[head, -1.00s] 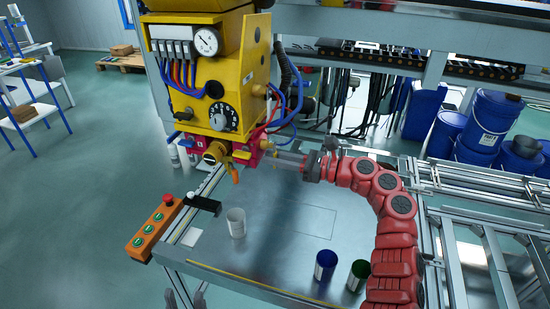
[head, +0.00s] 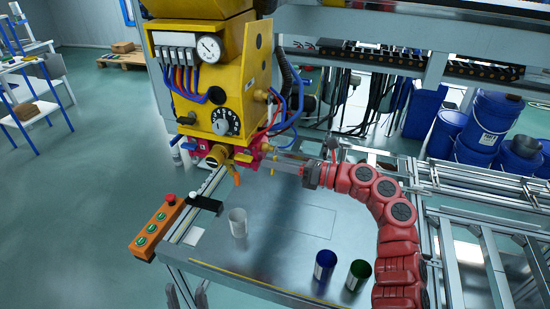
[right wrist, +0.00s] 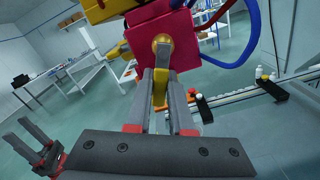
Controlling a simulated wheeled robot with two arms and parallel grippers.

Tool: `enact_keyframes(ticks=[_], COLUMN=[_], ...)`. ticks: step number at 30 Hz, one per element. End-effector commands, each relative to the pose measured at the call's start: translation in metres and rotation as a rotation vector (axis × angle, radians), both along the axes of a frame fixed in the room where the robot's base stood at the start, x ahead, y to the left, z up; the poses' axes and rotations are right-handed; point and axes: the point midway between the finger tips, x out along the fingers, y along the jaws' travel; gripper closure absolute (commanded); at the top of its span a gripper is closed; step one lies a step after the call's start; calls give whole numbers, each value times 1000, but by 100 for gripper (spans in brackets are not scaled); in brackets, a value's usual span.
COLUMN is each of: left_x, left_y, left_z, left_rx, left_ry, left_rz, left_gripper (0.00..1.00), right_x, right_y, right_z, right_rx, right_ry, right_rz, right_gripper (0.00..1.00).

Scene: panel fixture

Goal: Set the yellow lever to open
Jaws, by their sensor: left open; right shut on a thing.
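The yellow lever (right wrist: 160,88) hangs down from a brass-coloured round hub on a magenta-red block (right wrist: 197,35) in the right wrist view. My right gripper (right wrist: 161,80) is shut on the lever, one grey finger on each side. In the head view my right gripper (head: 284,161) reaches in from the right to the red block (head: 256,153) under the yellow panel housing (head: 218,90); its fingers largely hide the lever there. My left gripper (right wrist: 32,138) shows at the left edge of the right wrist view, fingers apart and empty. I cannot make it out in the head view.
Blue and red hoses (head: 284,110) hang close to my right gripper. An orange button box (head: 157,229) is at left.

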Motion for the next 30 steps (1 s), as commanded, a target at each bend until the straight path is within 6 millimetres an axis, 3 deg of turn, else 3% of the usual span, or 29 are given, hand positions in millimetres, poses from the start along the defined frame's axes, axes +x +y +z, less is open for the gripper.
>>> enact_keyframes(ticks=[30], left_x=[0], left_y=[0], left_z=[94], left_rx=[0], left_ry=[0], left_rz=[0], left_gripper=[50], right_x=[-20], right_y=[6], right_z=[30], right_rx=[287], right_ry=[889], right_rz=[0], right_gripper=[100])
